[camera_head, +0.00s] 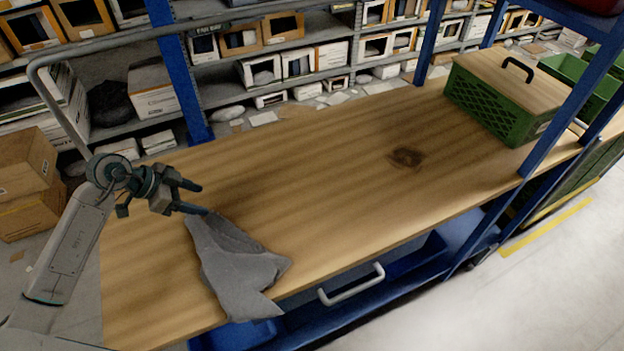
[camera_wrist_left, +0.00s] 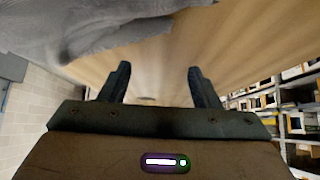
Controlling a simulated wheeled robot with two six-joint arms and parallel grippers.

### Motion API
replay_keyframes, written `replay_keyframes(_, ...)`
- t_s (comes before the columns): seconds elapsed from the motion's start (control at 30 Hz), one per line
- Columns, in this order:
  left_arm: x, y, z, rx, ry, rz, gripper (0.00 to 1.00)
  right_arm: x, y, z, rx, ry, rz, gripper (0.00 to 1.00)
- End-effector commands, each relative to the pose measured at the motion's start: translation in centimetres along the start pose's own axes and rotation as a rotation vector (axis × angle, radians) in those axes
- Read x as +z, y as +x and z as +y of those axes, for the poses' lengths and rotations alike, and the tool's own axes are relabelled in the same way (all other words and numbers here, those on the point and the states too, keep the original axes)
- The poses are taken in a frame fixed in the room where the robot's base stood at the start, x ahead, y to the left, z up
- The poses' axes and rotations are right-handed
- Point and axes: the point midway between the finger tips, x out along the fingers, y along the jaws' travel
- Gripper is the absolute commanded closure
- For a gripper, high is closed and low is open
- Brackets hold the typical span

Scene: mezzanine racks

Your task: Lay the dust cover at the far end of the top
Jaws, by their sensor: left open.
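The dust cover is a grey cloth (camera_head: 234,268) lying crumpled on the near left part of the wooden top (camera_head: 330,180), with one corner hanging over the front edge. It also shows in the left wrist view (camera_wrist_left: 75,28) at the upper left, beyond the fingers. My left gripper (camera_head: 198,198) is open at the cloth's upper end; in the head view one fingertip overlaps that end, and I cannot tell whether it touches. In the left wrist view the gripper (camera_wrist_left: 160,82) has its fingers apart with nothing between them. My right gripper is not in view.
A green crate with a wooden lid and black handle (camera_head: 510,90) stands at the far right end of the top. Blue rack posts (camera_head: 575,110) rise near it. A dark knot or stain (camera_head: 406,157) marks the wood. The middle of the top is clear. A drawer handle (camera_head: 351,285) sticks out in front.

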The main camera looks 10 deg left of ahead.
Motion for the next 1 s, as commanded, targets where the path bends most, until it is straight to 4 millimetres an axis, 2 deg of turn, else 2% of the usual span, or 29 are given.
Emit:
replay_keyframes(0.27,0.2,-1.3,-0.1,-0.003,0.002,-0.004,0.43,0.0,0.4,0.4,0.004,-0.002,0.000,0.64)
replay_keyframes(0.6,0.2,-5.5,0.0,-0.002,0.003,-0.006,0.43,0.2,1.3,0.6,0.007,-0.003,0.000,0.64)
replay_keyframes(1.0,0.2,-9.4,0.0,0.000,0.002,-0.005,0.43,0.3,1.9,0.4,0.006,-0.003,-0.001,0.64)
